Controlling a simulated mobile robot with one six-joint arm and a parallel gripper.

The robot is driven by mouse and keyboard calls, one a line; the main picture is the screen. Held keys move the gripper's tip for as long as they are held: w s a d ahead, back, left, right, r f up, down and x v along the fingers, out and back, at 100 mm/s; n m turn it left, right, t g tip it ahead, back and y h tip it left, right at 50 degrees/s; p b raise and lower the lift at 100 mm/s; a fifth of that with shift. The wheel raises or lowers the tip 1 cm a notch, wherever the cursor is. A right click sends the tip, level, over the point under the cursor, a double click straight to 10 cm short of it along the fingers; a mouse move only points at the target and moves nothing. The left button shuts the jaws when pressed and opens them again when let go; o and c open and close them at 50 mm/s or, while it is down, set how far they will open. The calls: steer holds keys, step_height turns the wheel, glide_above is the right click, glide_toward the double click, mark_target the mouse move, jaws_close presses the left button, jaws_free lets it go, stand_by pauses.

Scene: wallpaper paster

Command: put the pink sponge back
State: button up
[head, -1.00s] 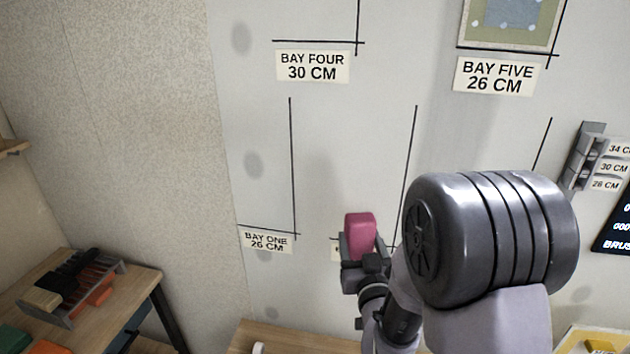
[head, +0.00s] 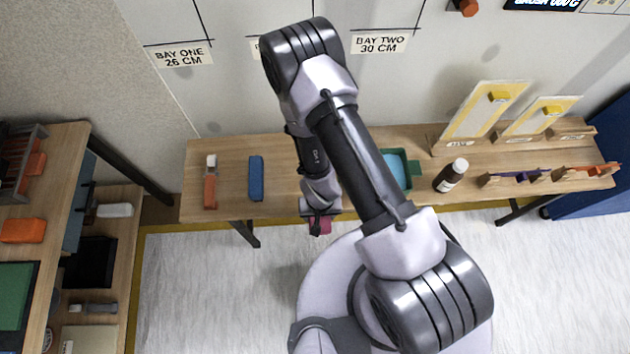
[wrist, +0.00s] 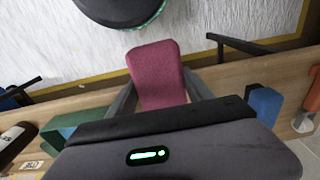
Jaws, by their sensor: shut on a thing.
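My gripper (head: 318,219) is shut on the pink sponge (head: 321,226). In the head view they are at the front edge of the wooden bench, partly hidden by my wrist. In the wrist view the sponge (wrist: 157,72) sticks out between the two fingers, with bench and floor behind it. A green tray (head: 414,168) with a light blue inside stands on the bench, partly hidden behind my arm. Its green rim also shows in the wrist view (wrist: 70,121).
A blue block (head: 256,178) and an orange-handled tool (head: 210,187) lie on the left of the bench (head: 232,205). A dark bottle (head: 451,175) stands right of the tray. Shelving with an orange block (head: 22,230) is at far left. Floor in front is clear.

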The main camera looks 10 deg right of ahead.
steer(key=shift+s+d+f, duration=0.15)
steer(key=shift+s+f, duration=0.05)
steer(key=shift+s, duration=0.25)
steer(key=shift+s+d+f, duration=0.1)
steer(key=shift+s+f, duration=0.05)
steer(key=shift+s, duration=0.25)
steer(key=w+a+b, duration=0.1)
steer(key=w, duration=0.4)
steer(key=w+a+f+b, duration=0.1)
steer(key=w, duration=0.4)
steer(key=w+a+b, duration=0.1)
steer(key=w, duration=0.4)
steer(key=shift+w+a+f+b, duration=0.3)
steer(key=shift+w+f+b, duration=0.05)
steer(key=shift+w+b, duration=0.05)
step_height(320, 180, down, 3)
steer(key=shift+f+b, duration=0.15)
steer(key=shift+b, duration=0.75)
steer(key=shift+c, duration=0.7)
steer(key=shift+r, duration=0.2)
steer(key=shift+c, duration=0.9)
steer(key=o, duration=1.7)
